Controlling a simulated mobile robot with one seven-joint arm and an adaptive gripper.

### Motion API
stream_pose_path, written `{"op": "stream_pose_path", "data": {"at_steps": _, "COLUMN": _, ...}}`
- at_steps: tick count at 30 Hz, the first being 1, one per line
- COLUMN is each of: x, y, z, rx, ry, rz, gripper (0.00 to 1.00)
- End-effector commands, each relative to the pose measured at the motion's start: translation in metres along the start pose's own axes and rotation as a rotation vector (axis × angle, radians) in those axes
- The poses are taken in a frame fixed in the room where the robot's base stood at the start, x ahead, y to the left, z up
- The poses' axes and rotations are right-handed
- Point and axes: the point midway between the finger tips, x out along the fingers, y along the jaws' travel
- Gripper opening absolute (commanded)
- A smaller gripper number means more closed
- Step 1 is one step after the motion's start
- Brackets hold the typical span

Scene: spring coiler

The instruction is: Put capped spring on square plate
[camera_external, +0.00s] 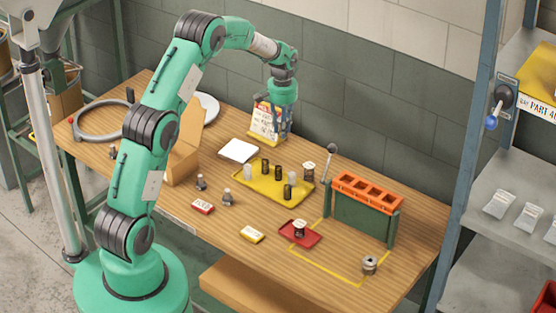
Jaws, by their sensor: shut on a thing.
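A yellow tray (263,194) holds several small upright cylinders, some dark (287,192) and some pale (247,172). They may be springs; caps are too small to tell.
The printed card (265,113) stands behind my gripper. A small jar (309,170) and a lever (330,160) stand right of the yellow tray. A red tray (314,240) holds another jar.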

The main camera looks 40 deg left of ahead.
Motion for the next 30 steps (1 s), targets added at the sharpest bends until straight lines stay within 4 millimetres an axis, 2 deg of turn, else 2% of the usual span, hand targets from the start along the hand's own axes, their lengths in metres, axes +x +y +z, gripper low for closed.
{"op": "stream_pose_path", "data": {"at_steps": 5, "x": -0.002, "y": -0.023, "z": 0.003, "rx": 0.001, "ry": 0.001, "rz": 0.001, "gripper": 0.02}}
{"op": "stream_pose_path", "data": {"at_steps": 15, "x": -0.003, "y": -0.109, "z": 0.025, "rx": 0.018, "ry": 0.004, "rz": 0.006, "gripper": 0.02}}
{"op": "stream_pose_path", "data": {"at_steps": 19, "x": -0.002, "y": -0.135, "z": 0.034, "rx": 0.026, "ry": 0.007, "rz": 0.007, "gripper": 0.02}}
{"op": "stream_pose_path", "data": {"at_steps": 24, "x": -0.001, "y": -0.151, "z": 0.04, "rx": 0.033, "ry": 0.008, "rz": 0.008, "gripper": 0.02}}
{"op": "stream_pose_path", "data": {"at_steps": 30, "x": 0.0, "y": -0.153, "z": 0.041, "rx": 0.034, "ry": 0.008, "rz": 0.009, "gripper": 0.02}}
